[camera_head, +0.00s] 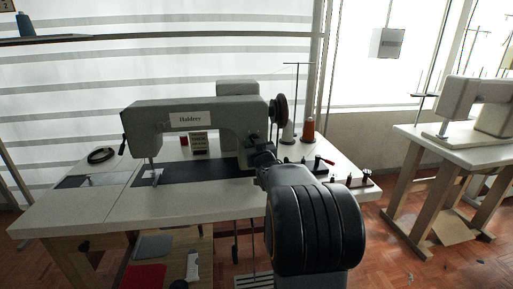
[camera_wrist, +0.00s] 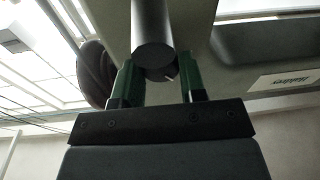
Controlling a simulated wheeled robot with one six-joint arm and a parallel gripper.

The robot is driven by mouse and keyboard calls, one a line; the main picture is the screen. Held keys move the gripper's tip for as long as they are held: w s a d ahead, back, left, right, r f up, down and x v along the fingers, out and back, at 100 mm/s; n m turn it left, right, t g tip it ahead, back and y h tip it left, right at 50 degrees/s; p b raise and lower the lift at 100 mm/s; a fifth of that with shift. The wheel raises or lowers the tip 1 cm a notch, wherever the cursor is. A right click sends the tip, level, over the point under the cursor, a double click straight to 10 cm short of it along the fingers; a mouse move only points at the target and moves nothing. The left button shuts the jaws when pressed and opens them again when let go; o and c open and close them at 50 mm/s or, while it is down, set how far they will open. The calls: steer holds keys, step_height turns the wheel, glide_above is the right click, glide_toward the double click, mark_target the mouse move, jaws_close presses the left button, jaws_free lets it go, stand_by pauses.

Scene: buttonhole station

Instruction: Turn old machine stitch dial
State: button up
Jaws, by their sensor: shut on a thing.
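The old grey sewing machine (camera_head: 190,118) with a name label stands on a white table in the head view. In the wrist view, the dark round stitch dial (camera_wrist: 152,52) sticks out of the machine body (camera_wrist: 235,50), with a small pale mark near its lower edge. My gripper (camera_wrist: 159,75) has its two green fingers on either side of the dial and is shut on it. In the head view my arm reaches the right pillar of the machine and covers the dial and fingertips.
The handwheel (camera_head: 281,110) is close to the right of my arm and shows dark in the wrist view (camera_wrist: 96,74). A second machine table (camera_head: 455,150) is at the far right.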

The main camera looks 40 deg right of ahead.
steer(key=shift+f+m, duration=0.15)
steer(key=shift+m, duration=0.55)
steer(key=shift+b, duration=0.3)
steer(key=o, duration=0.9)
steer(key=shift+r, duration=0.2)
